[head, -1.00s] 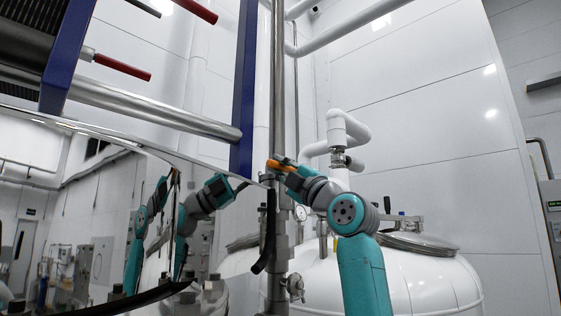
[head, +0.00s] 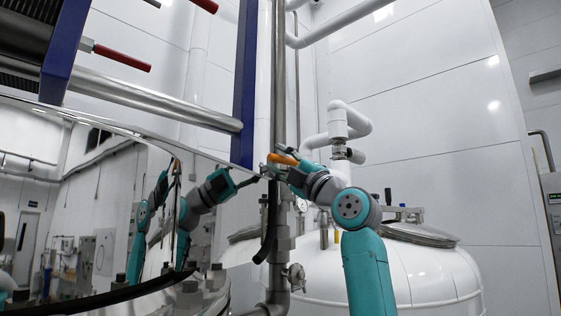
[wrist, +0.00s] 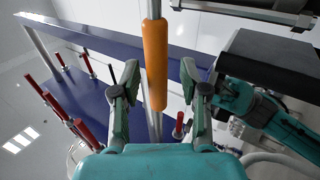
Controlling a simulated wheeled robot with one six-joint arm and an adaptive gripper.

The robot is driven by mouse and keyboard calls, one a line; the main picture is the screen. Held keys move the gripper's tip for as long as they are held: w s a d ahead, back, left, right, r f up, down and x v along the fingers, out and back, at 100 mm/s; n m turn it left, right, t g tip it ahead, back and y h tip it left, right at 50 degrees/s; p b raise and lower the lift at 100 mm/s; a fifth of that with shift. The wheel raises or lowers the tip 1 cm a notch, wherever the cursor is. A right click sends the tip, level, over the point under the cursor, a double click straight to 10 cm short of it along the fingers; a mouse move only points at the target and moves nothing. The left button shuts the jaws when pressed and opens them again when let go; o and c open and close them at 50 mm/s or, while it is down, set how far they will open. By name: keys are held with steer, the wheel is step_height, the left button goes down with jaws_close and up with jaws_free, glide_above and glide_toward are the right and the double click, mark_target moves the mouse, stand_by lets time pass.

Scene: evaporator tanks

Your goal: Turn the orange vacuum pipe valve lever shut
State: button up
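The orange valve lever (head: 284,158) sits at the steel vertical pipe (head: 279,95) in the head view, just above my gripper (head: 273,168). In the wrist view the lever (wrist: 154,62) is a long orange grip on a thin metal rod, running down the picture between the two fingers of my gripper (wrist: 160,66). The fingers are apart, with a gap on both sides of the lever, nearer on the left. No clear contact shows. The valve body is mostly hidden behind my gripper in the head view.
A mirror-like tank (head: 110,190) curves close on the left, with a blue frame (head: 244,90) above it. Red-handled levers (head: 122,62) stick out at upper left. A white tank (head: 425,270) stands behind my arm. A dark block (wrist: 265,62) is right of the fingers in the wrist view.

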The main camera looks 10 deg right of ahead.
steer(key=shift+d, duration=0.1)
steer(key=v, duration=1.2)
